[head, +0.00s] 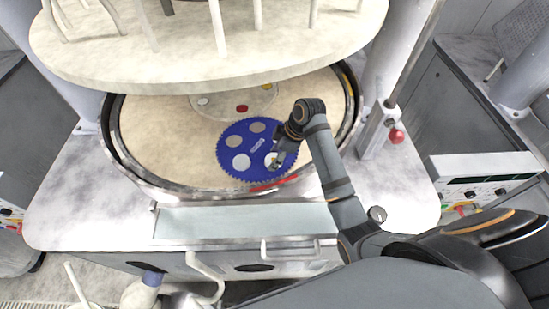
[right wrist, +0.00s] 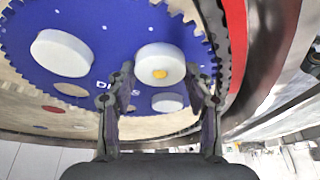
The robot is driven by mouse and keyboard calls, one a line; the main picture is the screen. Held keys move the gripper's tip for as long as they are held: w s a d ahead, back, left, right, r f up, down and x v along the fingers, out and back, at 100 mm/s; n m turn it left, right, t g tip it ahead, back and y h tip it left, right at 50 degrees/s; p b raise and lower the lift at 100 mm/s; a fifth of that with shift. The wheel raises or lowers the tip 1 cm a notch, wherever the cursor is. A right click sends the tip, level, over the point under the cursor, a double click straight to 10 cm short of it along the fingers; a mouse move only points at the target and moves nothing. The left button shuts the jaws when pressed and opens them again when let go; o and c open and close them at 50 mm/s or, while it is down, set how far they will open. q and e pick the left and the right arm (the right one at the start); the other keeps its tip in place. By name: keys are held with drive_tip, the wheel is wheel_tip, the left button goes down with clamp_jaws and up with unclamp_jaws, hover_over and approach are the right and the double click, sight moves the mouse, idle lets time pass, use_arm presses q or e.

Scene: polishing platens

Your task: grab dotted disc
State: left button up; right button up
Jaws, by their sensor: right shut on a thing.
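The dotted disc (right wrist: 152,55) is white and round with a yellow dot on its top face. It also shows in the head view (head: 271,163), partly behind my gripper. It is at a round opening of the blue toothed carrier (head: 248,148); I cannot tell whether it is raised clear of it. My right gripper (right wrist: 159,74) is shut on the dotted disc, one finger on each side. It also shows in the head view (head: 276,158), over the carrier's right side. A plain white disc (right wrist: 62,52) lies in another opening of the carrier. My left gripper is not in view.
The carrier lies on a beige round platen (head: 165,140) inside a dark toothed rim. A large upper platen (head: 190,72) hangs above the back. Red (head: 242,109) and yellow spots show behind the carrier. A control box (head: 485,180) stands at right.

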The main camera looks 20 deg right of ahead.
wheel_tip(320, 180, up, 6)
drive_tip(key=shift+w+r+b, duration=0.1)
drive_tip(key=shift+b, duration=0.9)
drive_tip(key=s+d+b, duration=0.2)
drive_tip(key=s+d, duration=0.2)
drive_tip(key=d, duration=0.4)
drive_tip(key=s+d+b, duration=0.3)
drive_tip(key=d, duration=0.5)
drive_tip(key=shift+s+r, duration=0.15)
drive_tip(key=shift+s, duration=0.2)
drive_tip(key=shift+d, duration=0.15)
drive_tip(key=shift+s, duration=0.1)
